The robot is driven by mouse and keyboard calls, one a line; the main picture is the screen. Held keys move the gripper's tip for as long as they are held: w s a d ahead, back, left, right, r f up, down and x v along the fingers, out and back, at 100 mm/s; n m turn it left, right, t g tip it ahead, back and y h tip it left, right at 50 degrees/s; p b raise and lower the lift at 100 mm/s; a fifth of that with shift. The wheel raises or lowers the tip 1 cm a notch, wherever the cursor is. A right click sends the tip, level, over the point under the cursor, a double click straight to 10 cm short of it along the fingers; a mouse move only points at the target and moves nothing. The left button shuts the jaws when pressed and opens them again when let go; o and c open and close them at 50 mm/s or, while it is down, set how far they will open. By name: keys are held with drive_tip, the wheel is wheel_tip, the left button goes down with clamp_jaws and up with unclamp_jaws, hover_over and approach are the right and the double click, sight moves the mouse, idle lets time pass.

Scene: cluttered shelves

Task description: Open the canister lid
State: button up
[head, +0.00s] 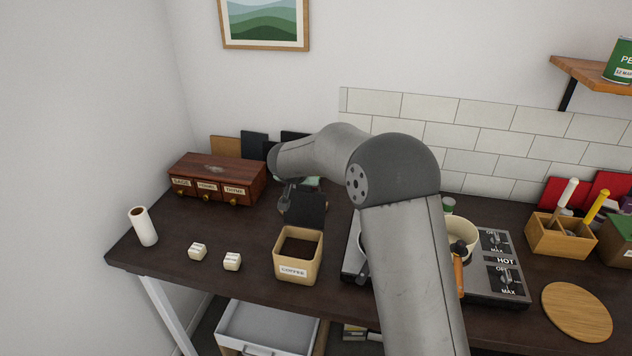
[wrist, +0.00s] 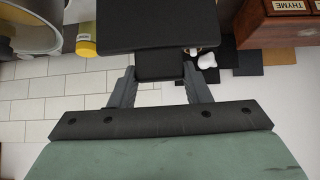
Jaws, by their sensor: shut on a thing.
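The canister (head: 298,262) is a tan square box labelled COFFEE, near the front of the dark counter. Its top is open and dark contents show inside. Its black lid (head: 307,209) stands raised, roughly upright, at the canister's back edge. The lid also fills the top middle of the wrist view (wrist: 155,26). My gripper (wrist: 160,68) is shut on the narrow black tab of the lid, with one grey finger on each side. In the head view my gripper (head: 288,196) is behind the lid and partly hidden by it and my arm.
A wooden spice drawer box (head: 217,180) stands at the back left. The stove (head: 500,265) with a pot (head: 461,236) is to the right, partly behind my arm.

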drive_tip(key=shift+w, duration=0.1)
idle(0.3)
drive_tip(key=o, duration=1.4)
drive_tip(key=v, duration=1.7)
drive_tip(key=shift+r+b, duration=0.2)
drive_tip(key=shift+b, duration=0.2)
